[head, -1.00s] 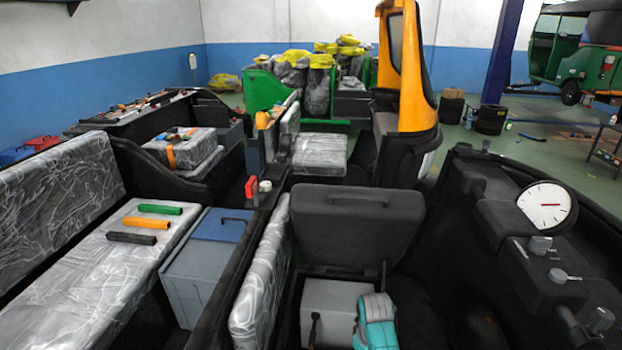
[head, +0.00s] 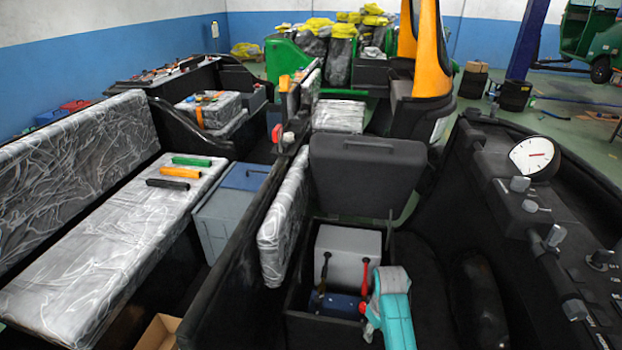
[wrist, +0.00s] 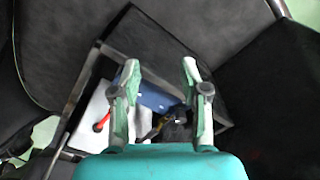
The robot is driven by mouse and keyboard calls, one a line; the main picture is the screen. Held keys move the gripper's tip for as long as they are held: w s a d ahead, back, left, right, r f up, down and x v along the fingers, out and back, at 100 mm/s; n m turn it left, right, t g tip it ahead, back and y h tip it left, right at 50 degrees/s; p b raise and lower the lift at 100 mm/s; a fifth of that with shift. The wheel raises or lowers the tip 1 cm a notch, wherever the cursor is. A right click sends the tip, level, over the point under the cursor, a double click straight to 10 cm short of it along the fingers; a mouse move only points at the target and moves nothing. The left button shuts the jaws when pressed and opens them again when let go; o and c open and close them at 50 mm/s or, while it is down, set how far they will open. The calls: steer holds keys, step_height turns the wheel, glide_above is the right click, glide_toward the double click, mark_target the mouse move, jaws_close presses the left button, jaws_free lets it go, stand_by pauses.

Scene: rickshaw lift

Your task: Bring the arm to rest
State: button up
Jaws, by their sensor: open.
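My gripper (wrist: 161,75) is open in the wrist view, with nothing between its fingers. It hangs above the open compartment (wrist: 98,58) of the vehicle. In the head view my teal arm (head: 396,312) stands at the compartment's right side, and the fingertips are not clear there. Inside the compartment (head: 297,308) are a white-grey box (head: 345,255) and a blue block (head: 340,304). A red-handled tool (head: 364,285) and a black-handled one (head: 325,272) stand up by them. The wrist view also shows the blue block (wrist: 155,98), partly hidden by a finger.
A raised black lid (head: 366,180) stands behind the compartment. A dash with a dial (head: 533,155) and knobs lies at the right. A plastic-wrapped bench (head: 110,270) carries green, orange and black grips. A grey box with a blue lid (head: 225,215) stands beside it.

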steer(key=s+f+m+t, duration=0.1)
steer(key=s+f+t, duration=0.3)
steer(key=s+f, duration=0.7)
steer(key=s+r+m+t, duration=0.2)
steer(key=s+t, duration=0.1)
steer(key=s, duration=1.2)
steer(key=s+r+m+t, duration=0.1)
steer(key=s+r+t, duration=0.3)
steer(key=s+r, duration=0.6)
steer(key=s+r+m+t, duration=0.1)
steer(key=s+r+t, duration=0.3)
steer(key=s+r, duration=0.6)
step_height(320, 180, up, 8)
steer(key=shift+s+r+m, duration=0.1)
steer(key=shift+s+m, duration=0.05)
steer(key=shift+m, duration=0.25)
